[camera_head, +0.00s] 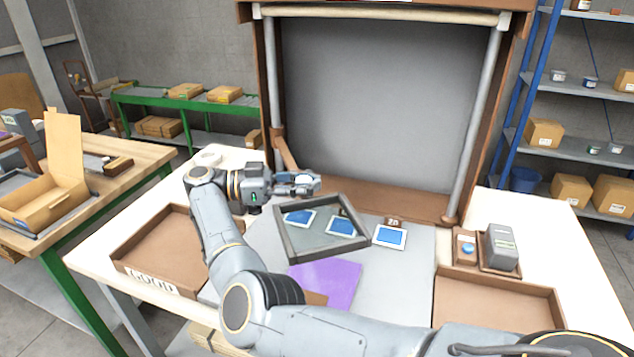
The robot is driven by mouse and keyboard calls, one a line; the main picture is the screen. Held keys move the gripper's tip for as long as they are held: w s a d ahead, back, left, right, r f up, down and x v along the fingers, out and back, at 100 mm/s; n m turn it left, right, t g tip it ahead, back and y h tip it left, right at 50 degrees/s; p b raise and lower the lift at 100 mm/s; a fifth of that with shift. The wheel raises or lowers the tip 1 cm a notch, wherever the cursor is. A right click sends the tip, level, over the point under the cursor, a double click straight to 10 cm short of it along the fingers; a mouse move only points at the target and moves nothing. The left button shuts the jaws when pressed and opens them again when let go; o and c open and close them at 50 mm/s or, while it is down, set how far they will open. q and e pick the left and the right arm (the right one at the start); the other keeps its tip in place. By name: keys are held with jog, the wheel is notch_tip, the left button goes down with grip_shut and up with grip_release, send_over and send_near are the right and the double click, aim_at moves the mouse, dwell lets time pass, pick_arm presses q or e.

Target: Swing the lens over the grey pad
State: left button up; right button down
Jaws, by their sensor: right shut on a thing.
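The lens (291,247) is a clear square pane in a dark frame, over the left part of the work surface. Cards with blue squares show through it. A brown swing arm (286,152) runs from the left post down toward my right gripper. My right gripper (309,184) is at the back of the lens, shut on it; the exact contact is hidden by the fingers. A flat grey mat (405,285) lies below and right of the lens. I cannot tell whether it is the grey pad. A purple sheet (335,283) lies on it. My left gripper is out of view.
A tray marked GOOD (165,250) stands at the left and another brown tray (500,292) at the right. A blue-and-white card (390,237) lies right of the lens. A grey device (501,247) stands at the right. The grey back panel (380,100) closes off the rear.

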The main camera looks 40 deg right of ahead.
jog(key=c, duration=1.4)
grip_release()
jog(key=shift+w+a, duration=0.2)
jog(key=shift+a, duration=0.2)
jog(key=shift+c, duration=0.2)
jog(key=o, duration=0.3)
jog(key=shift+w+a+t, duration=0.25)
jog(key=shift+a+t, duration=0.05)
jog(key=shift+a, duration=0.05)
jog(key=shift+o, duration=0.6)
jog(key=shift+w+a, duration=0.2)
jog(key=shift+a, duration=0.15)
jog(key=shift+s+d, duration=0.1)
jog(key=shift+d, duration=0.05)
jog(key=shift+s+d, duration=0.15)
jog(key=shift+d, duration=0.1)
jog(key=shift+d+r, duration=0.1)
jog(key=shift+r, duration=0.2)
jog(key=r, duration=0.9)
jog(key=shift+a+r, duration=0.2)
jog(key=shift+a, duration=0.2)
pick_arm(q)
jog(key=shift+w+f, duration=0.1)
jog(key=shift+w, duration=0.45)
